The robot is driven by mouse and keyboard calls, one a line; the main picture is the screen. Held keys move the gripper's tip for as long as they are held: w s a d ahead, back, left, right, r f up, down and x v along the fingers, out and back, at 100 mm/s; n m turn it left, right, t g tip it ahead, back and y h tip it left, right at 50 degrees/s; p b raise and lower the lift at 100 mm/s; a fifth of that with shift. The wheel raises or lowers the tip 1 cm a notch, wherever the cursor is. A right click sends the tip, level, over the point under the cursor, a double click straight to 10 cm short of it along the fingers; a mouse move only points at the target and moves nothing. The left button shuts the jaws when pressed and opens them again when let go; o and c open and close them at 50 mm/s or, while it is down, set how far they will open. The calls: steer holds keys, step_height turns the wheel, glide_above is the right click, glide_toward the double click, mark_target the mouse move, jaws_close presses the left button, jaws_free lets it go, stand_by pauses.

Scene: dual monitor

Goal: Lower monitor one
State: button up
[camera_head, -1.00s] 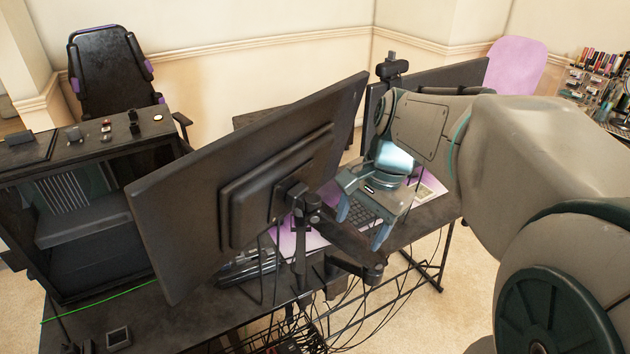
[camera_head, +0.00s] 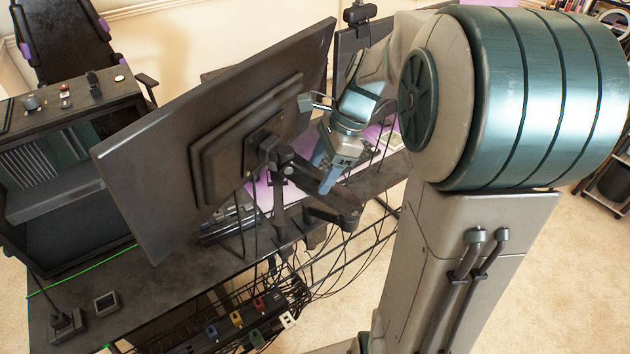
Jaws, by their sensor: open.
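Two monitors stand on a dark desk (camera_head: 185,288), and the picture does not label which is monitor one. The nearer, larger monitor (camera_head: 150,190) shows its back and leans at a slant on a black jointed arm mount (camera_head: 330,208). The second monitor (camera_head: 345,55) stands behind, to the right, mostly hidden by my arm. My gripper (camera_head: 316,142) is open, just right of the near monitor's back, above the mount arm. One finger reaches up by the panel and the other points down near the mount. Whether either finger touches cannot be told.
A black computer case (camera_head: 60,240) stands at the left with small items on top. A chair (camera_head: 75,45) is behind it. Cables and a wire tray (camera_head: 250,315) hang under the desk's near edge. Clear floor (camera_head: 540,290) lies at the right.

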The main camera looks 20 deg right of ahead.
mark_target(320, 174)
steer(key=shift+x, duration=2.15)
